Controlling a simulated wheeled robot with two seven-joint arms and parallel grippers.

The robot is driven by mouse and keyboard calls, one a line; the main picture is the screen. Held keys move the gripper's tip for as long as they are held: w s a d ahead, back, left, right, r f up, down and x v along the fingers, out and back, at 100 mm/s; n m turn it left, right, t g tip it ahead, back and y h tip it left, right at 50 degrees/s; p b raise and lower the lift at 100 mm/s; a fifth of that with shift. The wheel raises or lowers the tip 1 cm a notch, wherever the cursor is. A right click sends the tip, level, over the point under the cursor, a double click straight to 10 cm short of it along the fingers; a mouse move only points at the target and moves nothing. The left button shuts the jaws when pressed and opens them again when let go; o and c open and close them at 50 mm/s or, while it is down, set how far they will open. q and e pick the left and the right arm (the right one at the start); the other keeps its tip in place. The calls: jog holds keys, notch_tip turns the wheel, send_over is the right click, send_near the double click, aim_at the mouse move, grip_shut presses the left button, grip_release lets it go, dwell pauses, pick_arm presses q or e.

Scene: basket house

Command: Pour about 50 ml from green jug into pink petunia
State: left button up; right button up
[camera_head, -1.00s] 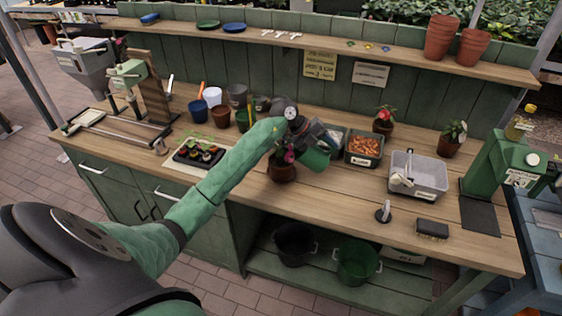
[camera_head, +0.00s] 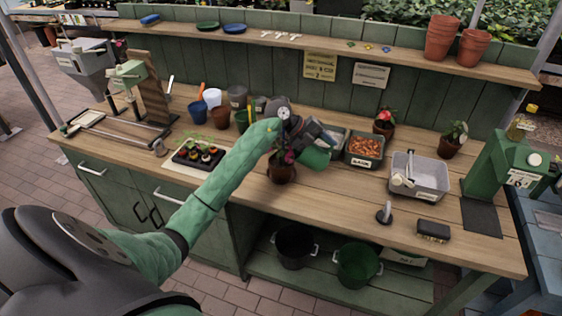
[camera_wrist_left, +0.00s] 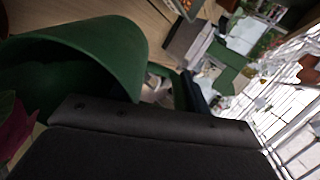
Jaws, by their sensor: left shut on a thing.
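The green jug (camera_head: 314,158) is held above the bench beside the pink petunia, tilted as the head view shows it. My left gripper (camera_head: 307,140) is shut on the jug; its fingertips are partly hidden. The pink petunia (camera_head: 284,170) stands in a brown pot on the bench, just below and left of the jug. Its flowers are partly hidden by my arm and gripper. In the left wrist view the jug's open rim (camera_wrist_left: 100,50) is large at the left, with a dark pink petal (camera_wrist_left: 14,130) close to it. I cannot see any water. My right gripper is out of view.
A bin of orange-brown pieces (camera_head: 364,148) and a grey tub (camera_head: 420,172) stand to the right. Potted flowers (camera_head: 384,122) stand behind. A seedling tray (camera_head: 198,155) and cups (camera_head: 211,98) are to the left.

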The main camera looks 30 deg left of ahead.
pick_arm(q)
jog(key=shift+r, duration=0.2)
jog(key=shift+a+r, duration=0.1)
jog(key=shift+r, duration=0.15)
jog(key=shift+h, duration=0.3)
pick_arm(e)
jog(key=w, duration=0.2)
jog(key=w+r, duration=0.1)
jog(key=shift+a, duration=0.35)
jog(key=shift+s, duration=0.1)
